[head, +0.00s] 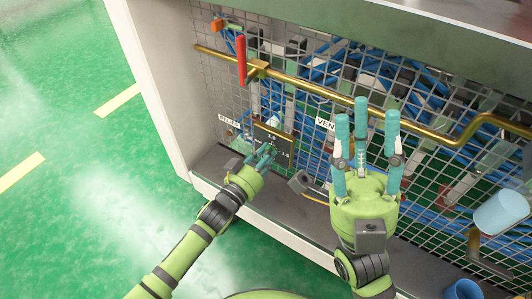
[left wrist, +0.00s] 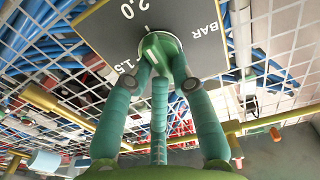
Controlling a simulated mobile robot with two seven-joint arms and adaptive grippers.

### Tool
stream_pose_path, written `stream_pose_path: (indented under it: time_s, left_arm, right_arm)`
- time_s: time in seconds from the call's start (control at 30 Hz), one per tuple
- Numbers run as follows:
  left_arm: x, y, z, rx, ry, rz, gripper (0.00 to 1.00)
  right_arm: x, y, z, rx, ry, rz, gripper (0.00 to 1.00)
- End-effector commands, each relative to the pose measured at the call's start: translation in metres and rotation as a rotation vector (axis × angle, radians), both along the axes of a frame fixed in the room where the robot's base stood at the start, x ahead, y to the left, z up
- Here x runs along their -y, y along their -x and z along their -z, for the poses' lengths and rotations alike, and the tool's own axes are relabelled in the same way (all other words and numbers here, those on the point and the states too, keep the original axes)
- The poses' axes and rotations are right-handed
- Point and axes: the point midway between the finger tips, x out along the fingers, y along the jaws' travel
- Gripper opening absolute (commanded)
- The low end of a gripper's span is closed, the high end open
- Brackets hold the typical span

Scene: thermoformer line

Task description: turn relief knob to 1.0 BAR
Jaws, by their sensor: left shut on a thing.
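The relief knob (left wrist: 160,46) is a round green knob with a pale mark on its face. It sits on a dark dial plate (left wrist: 105,35) printed "2.0", "1.5" and "BAR" in the left wrist view. The plate (head: 275,136) also shows in the head view, right of the "RELIEF" label (head: 228,121). My left gripper (head: 266,154) is at the plate, its teal fingers (left wrist: 160,72) shut around the knob. The fingers hide part of the knob, and I cannot tell its exact setting. My right gripper (head: 362,112) is raised in front of the mesh, its three fingers apart and empty.
A wire mesh (head: 310,100) with blue hoses behind covers the cabinet. A brass pipe (head: 330,92) crosses it, with a red lever (head: 241,60) above the plate. A "VENT" label (head: 325,124) is to the right. A pale blue cylinder (head: 500,212) is at far right. Green floor lies left.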

Motion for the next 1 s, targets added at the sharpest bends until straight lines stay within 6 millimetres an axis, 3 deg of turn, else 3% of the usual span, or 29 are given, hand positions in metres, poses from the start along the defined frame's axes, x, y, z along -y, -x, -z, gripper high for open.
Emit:
stream_pose_path:
  time_s: [0.03, 0.27, 0.6, 0.9, 1.0]
  left_arm:
    - [-0.010, -0.003, 0.016, -0.030, -0.029, -0.021, 0.00]
    - [-0.011, -0.003, 0.014, -0.067, 0.019, -0.020, 0.00]
    - [-0.014, -0.006, 0.012, -0.269, 0.301, -0.017, 0.00]
    - [-0.014, -0.007, 0.012, -0.278, 0.319, -0.016, 0.00]
    - [-0.015, -0.008, 0.010, -0.341, 0.407, -0.015, 0.00]
  right_arm:
    - [0.000, 0.000, 0.001, 0.000, 0.000, 0.000, 0.40]
    - [0.001, -0.001, -0.004, -0.003, -0.003, 0.003, 0.40]
    - [0.000, 0.000, -0.019, -0.002, -0.001, 0.001, 0.40]
    - [0.000, 0.000, -0.019, 0.000, -0.001, 0.000, 0.40]
    - [0.000, 0.000, -0.023, 0.000, -0.001, 0.000, 0.40]
